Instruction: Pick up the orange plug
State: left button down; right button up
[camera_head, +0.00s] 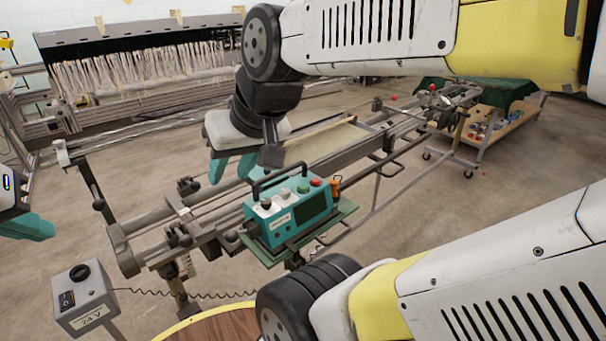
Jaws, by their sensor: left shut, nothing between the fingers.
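The orange plug (335,187) is a small orange piece at the right end of the teal control box (283,217), just beside its red button. My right gripper (232,168) hangs up and to the left of the box, apart from the plug. Its two teal fingers are spread with nothing visible between them. My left gripper (30,227) shows only partly at the left edge, with its teal fingers shut and empty, far from the plug.
The box sits on a green tray (345,208) fixed to a long metal rail frame (150,222). A grey switch box (84,298) stands at the lower left with a coiled cable. A loom with white threads (140,68) and a cart (500,128) stand behind.

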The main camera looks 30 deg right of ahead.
aim_at(335, 184)
jog(key=z, duration=1.5)
jog(key=u, duration=2.35)
jog(key=k+l, duration=0.2)
jog(key=l, duration=0.15)
jog(key=k+l+z, duration=0.1)
jog(key=l, duration=0.3)
jog(key=k+l, duration=0.25)
jog(key=k+l+z, duration=0.1)
jog(key=l, duration=0.4)
jog(key=k, duration=0.1)
